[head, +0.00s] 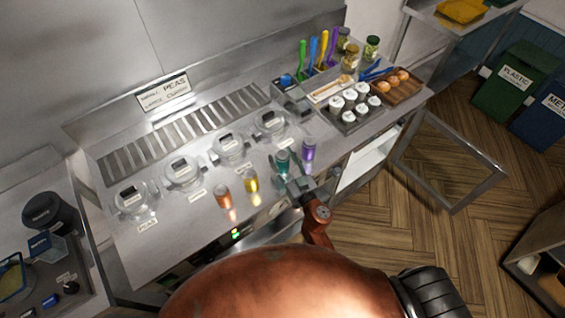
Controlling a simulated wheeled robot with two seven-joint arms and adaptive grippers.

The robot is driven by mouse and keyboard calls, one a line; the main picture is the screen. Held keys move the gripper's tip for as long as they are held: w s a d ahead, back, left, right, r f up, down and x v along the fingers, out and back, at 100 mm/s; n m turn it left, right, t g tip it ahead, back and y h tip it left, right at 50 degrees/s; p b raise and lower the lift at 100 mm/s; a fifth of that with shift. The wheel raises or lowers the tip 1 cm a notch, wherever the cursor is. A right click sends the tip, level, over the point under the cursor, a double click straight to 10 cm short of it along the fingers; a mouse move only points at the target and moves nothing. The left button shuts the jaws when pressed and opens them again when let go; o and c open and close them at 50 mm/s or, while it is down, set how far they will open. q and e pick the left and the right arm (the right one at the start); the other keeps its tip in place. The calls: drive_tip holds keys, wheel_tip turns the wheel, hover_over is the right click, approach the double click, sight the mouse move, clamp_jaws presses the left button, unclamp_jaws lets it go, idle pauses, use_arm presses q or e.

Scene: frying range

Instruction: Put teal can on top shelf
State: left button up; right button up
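The teal can (282,158) stands upright on the steel counter, in front of the row of clear lidded jars. My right gripper (284,167) reaches over the counter from below, its two fingers apart on either side of the can's lower part. I cannot tell whether either finger touches it. My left gripper is out of view. An open cabinet (372,158) with a pale shelf surface shows under the counter's right end. Its interior is mostly hidden. A raised steel shelf (428,14) at the top right holds a yellow tray.
A purple can (309,149) stands close right of the teal one; yellow (251,181) and orange (222,196) cans stand to the left. The framed cabinet door (452,205) swings out over the wooden floor. A tray of white-topped jars (378,116) sits at the counter's right.

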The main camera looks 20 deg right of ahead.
clamp_jaws()
idle(0.3)
drive_tip(key=shift+r, duration=0.1)
